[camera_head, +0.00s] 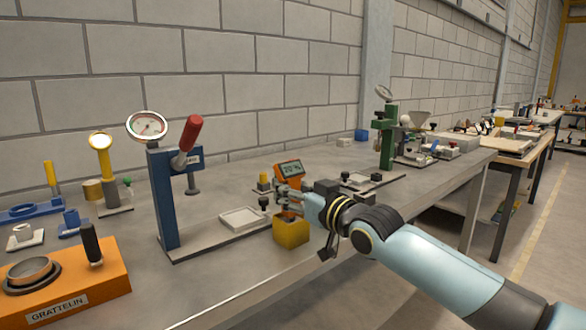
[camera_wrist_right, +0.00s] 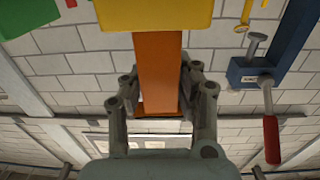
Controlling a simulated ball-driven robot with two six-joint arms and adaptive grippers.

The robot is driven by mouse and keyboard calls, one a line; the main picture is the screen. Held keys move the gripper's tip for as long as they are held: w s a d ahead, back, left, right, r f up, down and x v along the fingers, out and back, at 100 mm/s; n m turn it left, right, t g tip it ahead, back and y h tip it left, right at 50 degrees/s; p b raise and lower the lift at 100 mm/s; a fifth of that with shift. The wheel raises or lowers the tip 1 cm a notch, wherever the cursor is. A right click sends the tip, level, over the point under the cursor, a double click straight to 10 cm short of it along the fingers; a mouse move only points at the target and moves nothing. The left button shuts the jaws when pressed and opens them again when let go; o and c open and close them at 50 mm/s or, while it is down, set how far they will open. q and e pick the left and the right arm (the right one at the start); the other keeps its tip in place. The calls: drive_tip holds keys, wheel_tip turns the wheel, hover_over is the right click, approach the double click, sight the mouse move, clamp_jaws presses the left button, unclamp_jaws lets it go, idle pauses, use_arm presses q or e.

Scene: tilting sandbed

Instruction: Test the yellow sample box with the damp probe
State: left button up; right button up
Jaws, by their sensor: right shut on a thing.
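The yellow sample box (camera_head: 291,235) stands on the grey bench near its front edge. It also shows at the top of the right wrist view (camera_wrist_right: 155,14). The damp probe (camera_head: 289,169) is an orange handheld meter with a dark display. The display shows a reading too small to read surely. My right gripper (camera_head: 286,195) is shut on the probe, which also shows between the fingers in the right wrist view (camera_wrist_right: 158,75). The probe stands nearly upright over the box, its lower end at the box's top. I cannot tell whether its tip touches the box. My left gripper is out of view.
A blue press (camera_head: 163,198) with a red handle and dial stands left of the box. A pale tray (camera_head: 243,218) lies between them. An orange block (camera_head: 70,285) marked GRATTELIN is at front left. A green press (camera_head: 388,135) stands farther back.

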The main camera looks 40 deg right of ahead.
sight(291, 167)
wheel_tip(291, 167, up, 7)
drive_tip(key=p, duration=0.6)
drive_tip(key=shift+f, duration=0.1)
